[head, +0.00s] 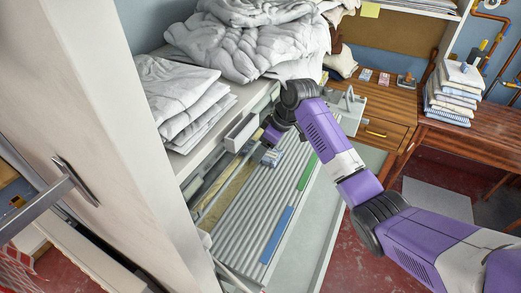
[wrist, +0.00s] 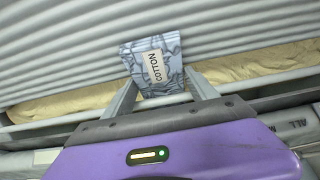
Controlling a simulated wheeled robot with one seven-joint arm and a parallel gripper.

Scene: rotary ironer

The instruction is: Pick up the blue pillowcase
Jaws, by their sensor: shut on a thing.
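In the head view the pillowcase (head: 272,157) shows as a small bluish patch beside my gripper (head: 265,143), partly hidden by the arm. It is over the ironer's ribbed grey surface (head: 245,210). I cannot tell whether it touches that surface.
White folded linen (head: 180,95) and a large crumpled white heap (head: 250,45) lie on top of the machine at left. A pale upright panel (head: 120,130) stands close at left. A wooden desk (head: 380,105) and a folded cloth stack (head: 450,95) are at right.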

